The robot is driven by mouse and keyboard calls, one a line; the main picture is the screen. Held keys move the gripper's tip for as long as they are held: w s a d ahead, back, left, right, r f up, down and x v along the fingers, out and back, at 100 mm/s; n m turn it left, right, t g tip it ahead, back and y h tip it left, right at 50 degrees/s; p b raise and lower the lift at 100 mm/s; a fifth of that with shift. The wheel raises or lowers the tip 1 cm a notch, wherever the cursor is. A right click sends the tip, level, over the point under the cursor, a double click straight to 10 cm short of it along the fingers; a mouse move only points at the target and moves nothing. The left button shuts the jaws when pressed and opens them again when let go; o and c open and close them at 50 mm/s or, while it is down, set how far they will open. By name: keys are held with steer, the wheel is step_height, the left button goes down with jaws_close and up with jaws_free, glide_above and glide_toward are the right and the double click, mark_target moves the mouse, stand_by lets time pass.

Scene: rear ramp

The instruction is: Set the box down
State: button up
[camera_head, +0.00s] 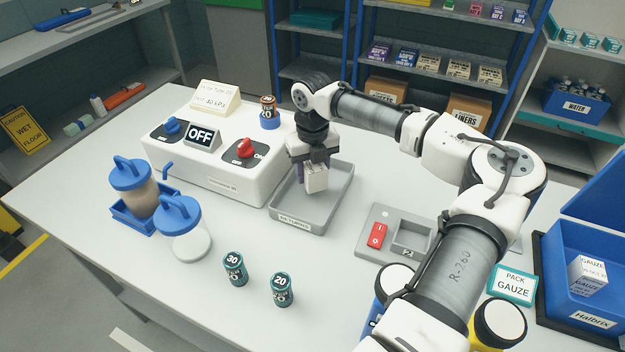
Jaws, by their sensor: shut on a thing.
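My gripper (315,164) points down over the grey tray (283,214), which stands in the middle of the white table. The gripper is shut on a small whitish box (316,182), held upright between the fingers. The fingers hide part of the box. The box is within the tray's outline in this view; I cannot tell whether its underside touches the tray floor. The rest of the tray floor that I can see is bare. The tray has a label on its front that seems to read "RETURNS".
A white console (213,175) with an OFF sign and knobs stands left of the tray. A grey switch panel (390,236) is at its right. Two teal canisters (235,268) stand in front. A blue bin (585,270) holds a gauze box (588,278) at far right.

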mark_target(313, 179)
step_height(313, 179, down, 3)
steer(key=shift+f+b, duration=0.1)
steer(key=shift+b, duration=1.15)
steer(key=shift+r, duration=0.2)
steer(key=shift+f, duration=0.1)
steer(key=o, duration=1)
steer(key=shift+f, duration=0.1)
step_height(313, 179, up, 12)
steer(key=p, duration=0.3)
steer(key=shift+r+p, duration=0.2)
steer(key=shift+p, duration=0.2)
